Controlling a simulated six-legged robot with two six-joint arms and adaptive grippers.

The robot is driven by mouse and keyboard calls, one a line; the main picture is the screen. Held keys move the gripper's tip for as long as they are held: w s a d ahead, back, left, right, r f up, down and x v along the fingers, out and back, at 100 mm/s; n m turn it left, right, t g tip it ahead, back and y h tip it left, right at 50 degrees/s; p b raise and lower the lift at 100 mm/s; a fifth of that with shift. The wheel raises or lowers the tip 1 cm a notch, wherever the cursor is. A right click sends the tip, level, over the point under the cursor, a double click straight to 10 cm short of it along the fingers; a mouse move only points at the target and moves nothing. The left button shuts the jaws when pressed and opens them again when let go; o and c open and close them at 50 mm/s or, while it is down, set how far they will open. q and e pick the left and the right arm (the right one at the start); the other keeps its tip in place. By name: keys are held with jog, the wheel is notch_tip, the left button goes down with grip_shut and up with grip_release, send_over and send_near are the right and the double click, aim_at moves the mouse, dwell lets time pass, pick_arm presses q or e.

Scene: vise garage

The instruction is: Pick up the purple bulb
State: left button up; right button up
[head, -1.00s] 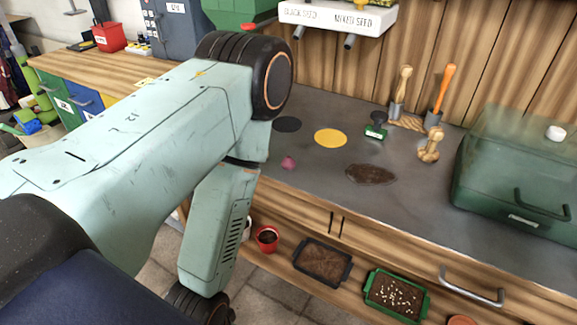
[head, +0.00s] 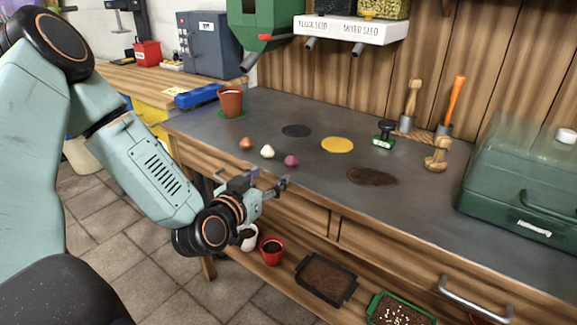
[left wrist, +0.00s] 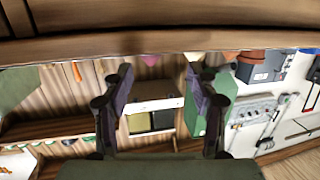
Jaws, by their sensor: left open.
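The purple bulb (head: 291,160) lies on the grey worktop near its front edge, right of a white bulb (head: 267,152) and an orange-brown bulb (head: 246,143). My left gripper (head: 280,187) is open and empty, just in front of the worktop edge and a little below the purple bulb in the picture. In the left wrist view the scene is upside down; the purple bulb (left wrist: 150,60) peeks over the counter edge, between the two open fingers (left wrist: 158,76). The right gripper is not in view.
The wooden counter front (head: 300,212) is close beside my left gripper. A terracotta pot (head: 231,102) stands at the back left. Black and yellow discs (head: 337,145) and a dark soil patch (head: 372,176) lie behind and right. A green case (head: 520,180) stands at right.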

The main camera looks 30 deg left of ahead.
aim_at(288, 164)
pick_arm(q)
jog(key=w, duration=0.1)
jog(key=w+d+b, duration=0.1)
jog(key=shift+w+d+r, duration=0.25)
jog(key=shift+w, duration=0.15)
jog(key=b+x, duration=0.1)
jog(key=x, duration=0.1)
jog(key=b+x, duration=0.1)
jog(key=x, duration=0.1)
jog(key=shift+a, duration=0.25)
jog(key=shift+w+d+r, duration=0.15)
jog(key=shift+w+d, duration=0.2)
jog(key=shift+a, duration=0.45)
jog(key=shift+c, duration=0.8)
jog(key=shift+d, duration=0.35)
jog(key=c, duration=0.4)
jog(key=shift+a, duration=0.2)
jog(key=c, duration=0.4)
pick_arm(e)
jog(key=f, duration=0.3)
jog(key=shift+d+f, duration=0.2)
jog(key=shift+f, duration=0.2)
pick_arm(q)
jog(key=shift+d, duration=0.1)
